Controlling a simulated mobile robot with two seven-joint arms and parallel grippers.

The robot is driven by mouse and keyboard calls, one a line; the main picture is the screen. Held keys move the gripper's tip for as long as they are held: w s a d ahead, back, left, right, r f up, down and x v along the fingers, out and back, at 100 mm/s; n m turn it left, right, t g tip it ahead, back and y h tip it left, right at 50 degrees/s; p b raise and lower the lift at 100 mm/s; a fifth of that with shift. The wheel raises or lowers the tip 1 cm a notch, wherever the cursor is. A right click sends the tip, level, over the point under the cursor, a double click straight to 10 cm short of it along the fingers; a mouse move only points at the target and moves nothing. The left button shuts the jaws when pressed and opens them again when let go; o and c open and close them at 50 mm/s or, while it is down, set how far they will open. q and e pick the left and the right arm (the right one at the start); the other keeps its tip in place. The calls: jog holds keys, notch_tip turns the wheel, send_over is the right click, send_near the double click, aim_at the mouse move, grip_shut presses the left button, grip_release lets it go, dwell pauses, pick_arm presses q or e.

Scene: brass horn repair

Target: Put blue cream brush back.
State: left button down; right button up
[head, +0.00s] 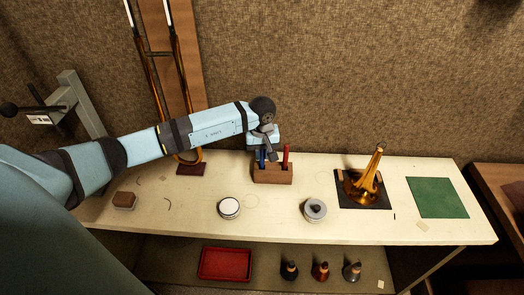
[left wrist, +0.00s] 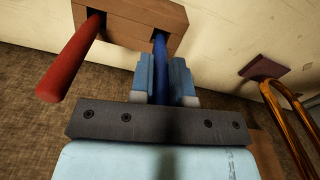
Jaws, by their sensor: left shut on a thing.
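The blue cream brush (left wrist: 160,68) is between the fingers of my left gripper (left wrist: 165,85), which is shut on its handle. In the left wrist view its far end meets a slot in the wooden brush block (left wrist: 133,14); how deep it sits is hidden. In the head view the block (head: 272,175) stands on the bench, with the blue brush (head: 261,158) at its left slot under my left gripper (head: 266,150). A red-handled brush (head: 286,155) stands in the right slot; it also shows in the left wrist view (left wrist: 70,62). My right gripper is not in view.
On the pale bench (head: 400,228) are a white-lidded tin (head: 229,208), a grey tin (head: 315,210), a brown block (head: 125,200), a brass horn part (head: 367,180) and a green mat (head: 437,198). A trombone slide (head: 182,100) stands behind. A red tray (head: 224,264) and bottles (head: 320,271) are below.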

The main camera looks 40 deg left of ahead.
pick_arm(q)
jog(key=c, duration=1.1)
grip_release()
notch_tip(320, 180, up, 11)
jog(key=shift+f+b, duration=0.1)
jog(key=shift+b, duration=1.1)
jog(key=shift+r, duration=0.65)
